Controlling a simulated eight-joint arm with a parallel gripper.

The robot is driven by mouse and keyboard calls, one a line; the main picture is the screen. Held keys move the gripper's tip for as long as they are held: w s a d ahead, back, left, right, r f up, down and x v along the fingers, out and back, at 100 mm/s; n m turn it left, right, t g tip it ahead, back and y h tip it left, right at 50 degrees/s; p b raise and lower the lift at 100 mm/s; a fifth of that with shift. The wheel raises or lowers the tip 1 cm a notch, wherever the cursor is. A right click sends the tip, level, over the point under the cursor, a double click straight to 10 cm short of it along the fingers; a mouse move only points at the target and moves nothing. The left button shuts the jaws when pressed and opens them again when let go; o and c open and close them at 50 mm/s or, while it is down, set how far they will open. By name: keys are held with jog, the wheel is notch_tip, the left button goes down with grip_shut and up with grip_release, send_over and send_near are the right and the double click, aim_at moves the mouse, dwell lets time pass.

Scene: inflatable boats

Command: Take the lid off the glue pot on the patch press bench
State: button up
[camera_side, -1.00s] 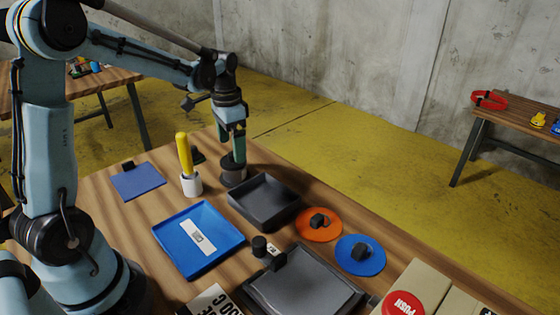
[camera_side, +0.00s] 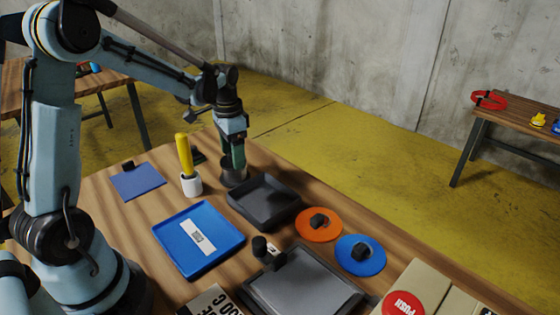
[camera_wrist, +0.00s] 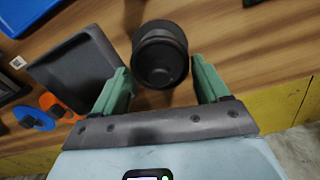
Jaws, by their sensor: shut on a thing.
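The glue pot (camera_side: 233,179) is a dark grey cylinder near the back edge of the bench (camera_side: 120,225). My gripper (camera_side: 237,162) is over it, pointing down, with its green fingers at the pot's top. In the wrist view, the round dark lid (camera_wrist: 160,62) lies between the two green fingers, and the gripper (camera_wrist: 160,72) is shut on it. Part of the pot's body shows beyond the lid there. The fingers partly hide the pot's top in the side view, and I cannot tell whether the lid is raised from the rim.
A dark tray (camera_side: 264,200) stands close beside the pot. A white holder with a yellow-handled tool (camera_side: 185,155) is to its left. A blue tray (camera_side: 199,240), orange disc (camera_side: 318,225), blue disc (camera_side: 360,255) and grey press plate (camera_side: 303,285) are nearer.

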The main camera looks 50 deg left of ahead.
jog(key=shift+r, duration=0.1)
jog(key=shift+r, duration=0.45)
jog(key=r, duration=0.1)
jog(key=d+r, duration=0.1)
jog(key=r, duration=0.1)
jog(key=shift+s+r, duration=0.1)
jog(key=shift+r, duration=0.2)
jog(key=s+d+r, duration=0.2)
jog(key=d+r, duration=0.4)
jog(key=d, duration=0.4)
jog(key=s+d, duration=0.7)
jog(key=s, duration=0.2)
jog(key=s+d+f, duration=0.2)
jog(key=s, duration=0.3)
jog(key=s+d+f, duration=0.2)
jog(key=s, duration=0.4)
send_over(197, 236)
notch_tip(197, 236, down, 7)
jog(key=shift+d, duration=0.1)
jog(key=shift+f, duration=2.05)
